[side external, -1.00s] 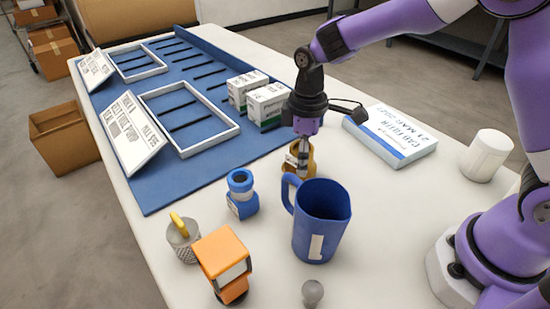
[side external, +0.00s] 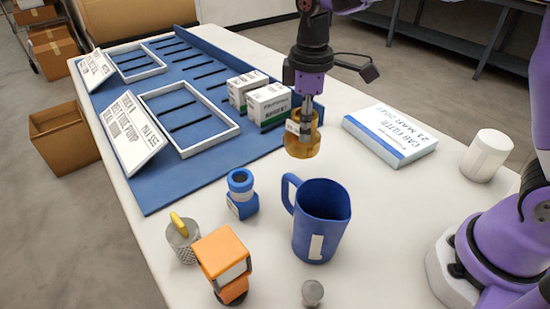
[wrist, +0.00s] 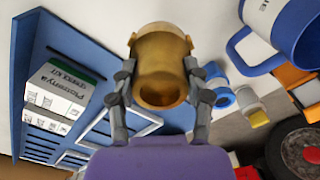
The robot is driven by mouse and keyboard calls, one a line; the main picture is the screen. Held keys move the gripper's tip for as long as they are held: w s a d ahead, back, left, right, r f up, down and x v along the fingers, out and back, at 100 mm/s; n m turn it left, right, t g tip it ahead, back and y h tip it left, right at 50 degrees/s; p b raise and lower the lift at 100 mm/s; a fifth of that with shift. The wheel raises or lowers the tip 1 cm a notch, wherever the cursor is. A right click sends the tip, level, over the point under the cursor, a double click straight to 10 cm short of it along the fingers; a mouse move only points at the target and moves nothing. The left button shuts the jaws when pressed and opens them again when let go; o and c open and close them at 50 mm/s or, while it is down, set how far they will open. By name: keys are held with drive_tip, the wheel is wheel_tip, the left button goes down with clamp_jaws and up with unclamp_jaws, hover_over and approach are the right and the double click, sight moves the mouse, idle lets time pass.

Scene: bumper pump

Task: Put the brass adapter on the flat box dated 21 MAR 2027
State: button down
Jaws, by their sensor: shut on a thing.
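The brass adapter (side external: 303,140) is a golden, hollow ring-like part with a small white label. My gripper (side external: 306,108) is shut on it and holds it upright, seemingly a little above the white table. In the wrist view the adapter (wrist: 160,68) sits between the two fingers of my gripper (wrist: 162,82), with its opening showing. The flat box (side external: 390,134) is white and blue, printed CAB FILTER and 21 MAR 2027. It lies flat on the table to the right of the adapter, apart from it, and its top is bare.
A blue mug (side external: 320,222) stands in front of the adapter. White-green cartons (side external: 268,106) stand on the blue mat (side external: 165,190) to the left. A white cylinder (side external: 487,155) stands right of the flat box. Blue, orange and grey parts are at the front.

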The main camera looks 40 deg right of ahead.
drive_tip(key=d+r, duration=0.4)
drive_tip(key=d, duration=0.2)
drive_tip(key=m, duration=0.2)
hover_over(391, 128)
wheel_tip(391, 128, down, 5)
drive_tip(key=shift+f, duration=1.6)
drive_tip(key=shift+f, duration=0.15)
drive_tip(key=shift+c, duration=1.3)
unclamp_jaws()
